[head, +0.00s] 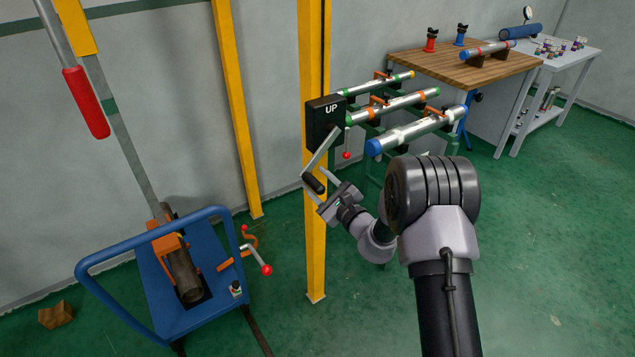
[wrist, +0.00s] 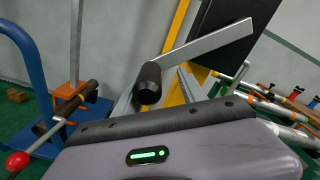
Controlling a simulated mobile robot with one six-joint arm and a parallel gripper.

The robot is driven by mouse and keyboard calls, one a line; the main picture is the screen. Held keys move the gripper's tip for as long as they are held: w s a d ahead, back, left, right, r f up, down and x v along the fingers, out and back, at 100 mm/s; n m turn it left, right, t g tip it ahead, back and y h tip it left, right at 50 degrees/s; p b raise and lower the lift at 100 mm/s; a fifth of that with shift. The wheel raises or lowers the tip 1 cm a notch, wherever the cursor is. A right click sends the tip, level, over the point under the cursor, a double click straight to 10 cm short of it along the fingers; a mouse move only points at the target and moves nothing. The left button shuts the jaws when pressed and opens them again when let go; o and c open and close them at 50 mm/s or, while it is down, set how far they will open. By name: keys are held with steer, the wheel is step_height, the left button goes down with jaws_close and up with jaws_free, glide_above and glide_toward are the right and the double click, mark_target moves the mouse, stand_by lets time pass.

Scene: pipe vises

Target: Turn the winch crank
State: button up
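The winch is a black box (head: 324,121) marked "UP" on a yellow post. Its flat grey crank arm (head: 321,152) slants down-left to a black cylindrical handle (head: 312,183). My gripper (head: 317,181) is at the handle, with a finger to either side of it and a gap between. In the wrist view the handle (wrist: 148,84) points toward the camera, and the crank arm (wrist: 205,44) rises to the right toward the box. The fingers look open; contact with the handle cannot be told.
A blue cart (head: 178,300) with a pipe and a red-knobbed lever stands left of the yellow post (head: 315,250). Pipes on green stands (head: 415,130) are right behind my arm. A wooden workbench (head: 470,68) is at the back right. Green floor is open at right.

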steer(key=p+v, duration=0.3)
steer(key=v, duration=1.4)
steer(key=shift+s, duration=0.2)
